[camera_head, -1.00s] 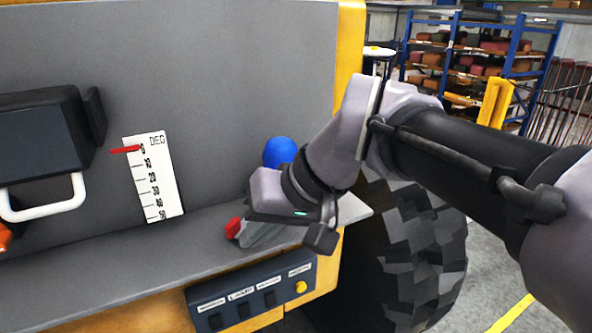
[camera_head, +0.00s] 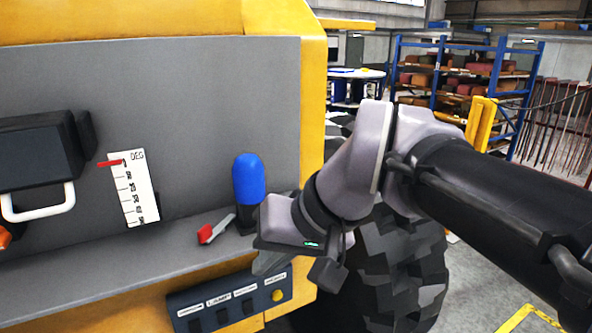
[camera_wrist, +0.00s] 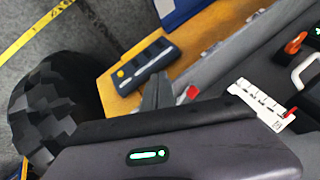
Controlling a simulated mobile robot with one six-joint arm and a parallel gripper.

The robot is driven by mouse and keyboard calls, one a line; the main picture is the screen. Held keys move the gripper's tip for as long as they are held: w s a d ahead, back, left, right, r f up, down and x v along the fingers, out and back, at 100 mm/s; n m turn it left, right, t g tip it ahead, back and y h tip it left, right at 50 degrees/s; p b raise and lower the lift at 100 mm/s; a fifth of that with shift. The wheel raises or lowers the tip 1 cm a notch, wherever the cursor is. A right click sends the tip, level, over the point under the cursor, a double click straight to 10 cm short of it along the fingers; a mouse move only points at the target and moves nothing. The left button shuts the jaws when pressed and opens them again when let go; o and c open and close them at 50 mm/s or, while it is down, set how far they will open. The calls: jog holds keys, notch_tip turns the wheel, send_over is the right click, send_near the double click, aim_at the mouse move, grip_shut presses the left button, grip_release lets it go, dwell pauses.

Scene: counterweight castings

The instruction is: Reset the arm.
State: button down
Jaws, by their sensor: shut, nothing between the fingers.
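My gripper (camera_head: 266,262) is shut and empty. In the head view it hangs in front of the ledge, right of and below a small red-tipped lever (camera_head: 206,234) and in front of the panel's right end. It looks clear of the lever. A blue rounded knob (camera_head: 249,181) stands upright on a dark base just behind my gripper. In the wrist view my gripper's grey fingers (camera_wrist: 156,92) show beside the red lever tip (camera_wrist: 192,92); my dark wrist housing covers the bottom of that picture.
A DEG scale (camera_head: 135,192) has its red pointer near 0. A black box with a white handle (camera_head: 38,205) is at left. A switch panel (camera_head: 230,302) with a yellow button sits below the ledge. A big tyre (camera_head: 392,260) is close under my arm. Storage racks (camera_head: 462,75) stand far back.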

jog(key=s+d+f+m+h+b, duration=0.1)
jog(key=s+d+f+b, duration=0.3)
jog(key=f+b, duration=0.5)
jog(key=s+d+f+m+t+h+b, duration=0.1)
jog(key=s+d+f+m+b, duration=0.2)
jog(key=f, duration=1.6)
jog(key=s+d+f+m+t+h+b, duration=0.1)
jog(key=s+d+f+m+h+b, duration=0.1)
jog(key=d+f+b, duration=0.6)
notch_tip(320, 180, down, 7)
jog(key=s+m+b, duration=0.1)
jog(key=s+b, duration=0.1)
jog(key=b, duration=0.4)
jog(key=shift+s+d+b, duration=0.35)
jog(key=shift+s+d, duration=0.05)
jog(key=shift+f, duration=0.1)
